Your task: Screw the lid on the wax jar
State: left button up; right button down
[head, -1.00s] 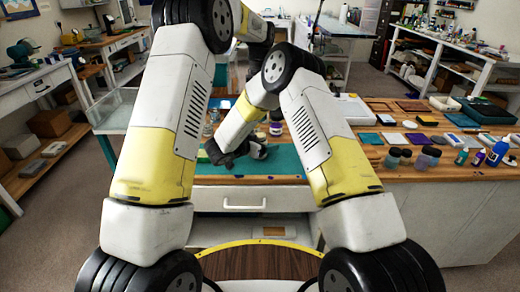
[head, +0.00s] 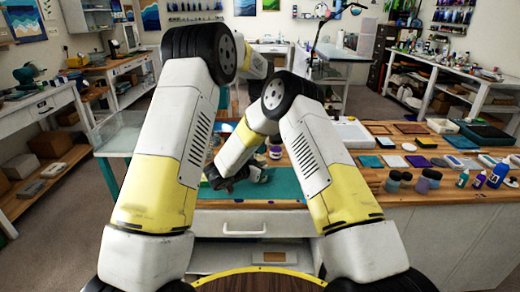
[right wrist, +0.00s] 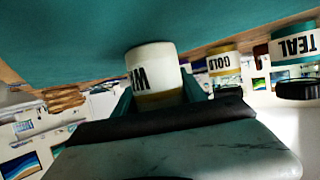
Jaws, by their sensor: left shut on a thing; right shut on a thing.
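The wax jar (right wrist: 152,70) shows upside down in the right wrist view, a pale jar with a label starting "WA". My right gripper (right wrist: 160,100) is shut on it, with a finger at each side. The jar's top is hidden behind the gripper body. In the head view my right gripper (head: 236,177) is low over the teal mat (head: 284,184), and the jar cannot be made out. My left gripper is hidden behind my arms in the head view. The lid is not visible.
A purple-labelled jar (head: 275,152) stands behind the mat. Several jars (head: 393,182) and bottles (head: 497,173) stand at the right of the bench.

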aim_at(260, 159)
pick_arm(q)
jog(key=shift+f, duration=0.8)
jog(key=shift+f, duration=0.9)
jog(key=shift+f, duration=0.6)
jog(key=o, duration=1.3)
jog(key=shift+r, duration=0.15)
jog(key=shift+r, duration=2.2)
jog(key=shift+c, duration=0.5)
